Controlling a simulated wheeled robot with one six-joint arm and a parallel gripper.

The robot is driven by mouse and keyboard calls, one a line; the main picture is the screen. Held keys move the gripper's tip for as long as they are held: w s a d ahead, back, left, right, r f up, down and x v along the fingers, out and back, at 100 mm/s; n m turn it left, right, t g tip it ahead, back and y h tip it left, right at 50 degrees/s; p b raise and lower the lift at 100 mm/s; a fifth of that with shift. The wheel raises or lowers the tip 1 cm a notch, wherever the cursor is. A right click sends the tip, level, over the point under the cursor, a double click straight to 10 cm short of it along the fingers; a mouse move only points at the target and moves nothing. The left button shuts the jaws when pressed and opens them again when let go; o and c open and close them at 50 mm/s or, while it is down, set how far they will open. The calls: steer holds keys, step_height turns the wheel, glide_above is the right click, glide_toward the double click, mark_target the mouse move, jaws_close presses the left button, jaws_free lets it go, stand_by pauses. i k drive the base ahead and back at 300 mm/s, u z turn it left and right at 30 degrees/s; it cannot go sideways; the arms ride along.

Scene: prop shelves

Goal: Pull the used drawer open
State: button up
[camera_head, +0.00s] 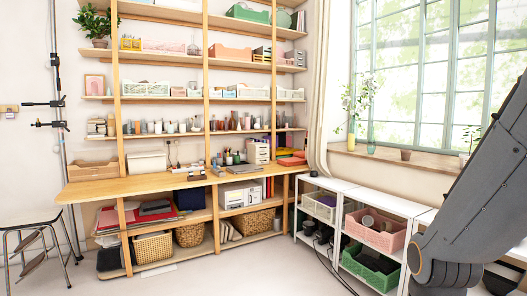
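I cannot tell which thing is the used drawer; no label shows, and no drawer is seen pulled out. A small pale drawer unit (258,152) stands on the wooden desk (160,186), near its right end. A wooden box (93,172) with a darker slot in its front sits at the desk's left end. A white box (147,162) stands beside it. My dark grey arm crosses the right edge of the view, far from the desk. My gripper is out of view.
White low shelves (385,201) with a pink crate (374,231) and a green crate (370,267) stand at right under the window. A stool (32,228) and a pole stand at left. A cable lies near the white shelves. The floor in front of the desk is clear.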

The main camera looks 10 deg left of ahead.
mark_target(259, 148)
steer(key=u, duration=0.4)
steer(key=k, duration=0.5)
steer(key=u, duration=0.6)
steer(key=i, duration=2.35)
steer(key=z, duration=0.45)
steer(key=i, duration=1.8)
steer(key=z, duration=0.35)
steer(key=i, duration=2.35)
steer(key=z, duration=0.1)
